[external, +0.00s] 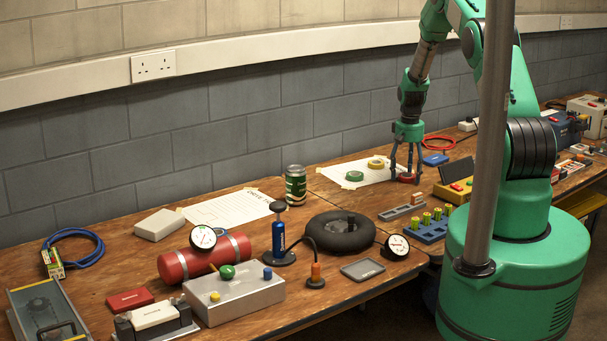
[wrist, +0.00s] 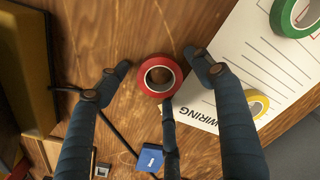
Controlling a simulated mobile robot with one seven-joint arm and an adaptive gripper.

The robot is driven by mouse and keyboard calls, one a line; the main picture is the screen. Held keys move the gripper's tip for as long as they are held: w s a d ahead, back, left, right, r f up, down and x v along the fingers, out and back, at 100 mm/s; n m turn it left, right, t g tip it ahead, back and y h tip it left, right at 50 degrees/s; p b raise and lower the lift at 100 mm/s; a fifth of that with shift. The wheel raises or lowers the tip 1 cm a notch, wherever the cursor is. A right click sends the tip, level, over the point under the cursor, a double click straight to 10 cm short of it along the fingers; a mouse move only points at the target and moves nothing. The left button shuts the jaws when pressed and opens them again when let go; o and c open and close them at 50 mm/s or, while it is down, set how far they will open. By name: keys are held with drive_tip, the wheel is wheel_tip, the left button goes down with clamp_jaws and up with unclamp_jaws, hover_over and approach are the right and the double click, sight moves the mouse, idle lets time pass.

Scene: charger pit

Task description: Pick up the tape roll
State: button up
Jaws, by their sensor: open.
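A red tape roll (wrist: 144,82) lies flat on the wooden bench in the wrist view, beside the corner of a white printed sheet. In the external view the red roll (external: 406,179) sits under my gripper (external: 405,173). My gripper is open, its fingers pointing down and spread around the roll. In the wrist view two fingertips of my gripper (wrist: 160,76) stand to the roll's left and right, and a third finger is just below it, close to its rim. A green roll (wrist: 286,18) and a yellow roll (wrist: 260,97) lie on the sheet.
The white sheet (wrist: 240,65) lies right of the red roll in the wrist view. A blue box (external: 435,159) and a red cable coil (external: 438,142) are near my gripper. A yellow-and-red case (external: 458,188) and a battery tray (external: 428,231) stand towards the front.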

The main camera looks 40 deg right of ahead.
drive_tip(key=c, duration=1.1)
drive_tip(key=shift+r+p, duration=0.8)
drive_tip(key=shift+r, duration=4.2)
